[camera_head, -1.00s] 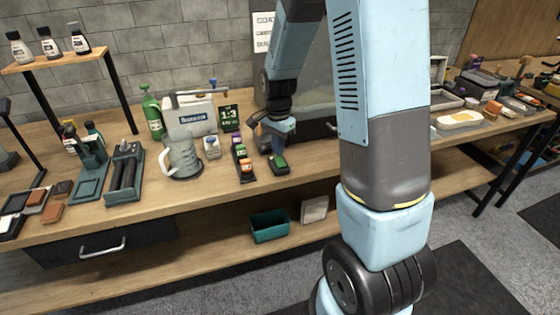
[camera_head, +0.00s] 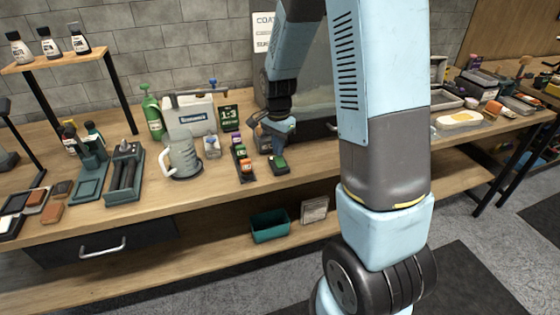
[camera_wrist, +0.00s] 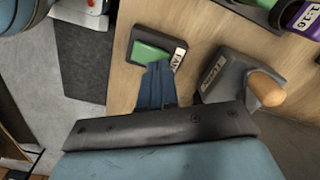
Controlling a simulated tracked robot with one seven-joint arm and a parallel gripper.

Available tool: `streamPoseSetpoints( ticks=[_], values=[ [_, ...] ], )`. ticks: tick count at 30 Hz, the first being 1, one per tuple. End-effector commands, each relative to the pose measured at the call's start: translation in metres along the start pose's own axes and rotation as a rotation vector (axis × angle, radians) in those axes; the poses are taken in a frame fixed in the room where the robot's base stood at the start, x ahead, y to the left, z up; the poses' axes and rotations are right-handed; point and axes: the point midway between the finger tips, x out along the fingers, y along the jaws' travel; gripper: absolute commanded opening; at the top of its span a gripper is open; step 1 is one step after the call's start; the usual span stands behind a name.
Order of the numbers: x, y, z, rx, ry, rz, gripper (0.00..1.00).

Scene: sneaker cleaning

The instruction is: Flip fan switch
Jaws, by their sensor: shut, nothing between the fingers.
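The fan switch (camera_head: 280,168) is a small dark box with a green rocker near the front edge of the bench. In the wrist view the fan switch (camera_wrist: 145,51) shows its green rocker and a white label reading "FAN". My gripper (camera_head: 278,151) is shut and empty, pointing down at the switch. In the wrist view my gripper's closed fingertips (camera_wrist: 159,70) overlap the near edge of the green rocker. I cannot tell whether they touch it. The fingers hide part of the switch.
A second labelled box with an orange knob (camera_wrist: 266,88) stands close to the right of my fingers in the wrist view. A rack of small coloured bottles (camera_head: 243,161) and a grey pitcher (camera_head: 183,157) stand left of the switch. A teal bin (camera_head: 270,227) is on the lower shelf.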

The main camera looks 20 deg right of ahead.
Motion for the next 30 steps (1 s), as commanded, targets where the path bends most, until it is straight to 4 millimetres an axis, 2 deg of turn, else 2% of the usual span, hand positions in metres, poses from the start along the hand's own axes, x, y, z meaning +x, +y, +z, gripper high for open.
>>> streamPoseSetpoints(
  ticks=[30],
  values=[
    [0.0081, -0.0002, -0.0001, 0.000, 0.000, 0.000, 0.00]
  ],
)
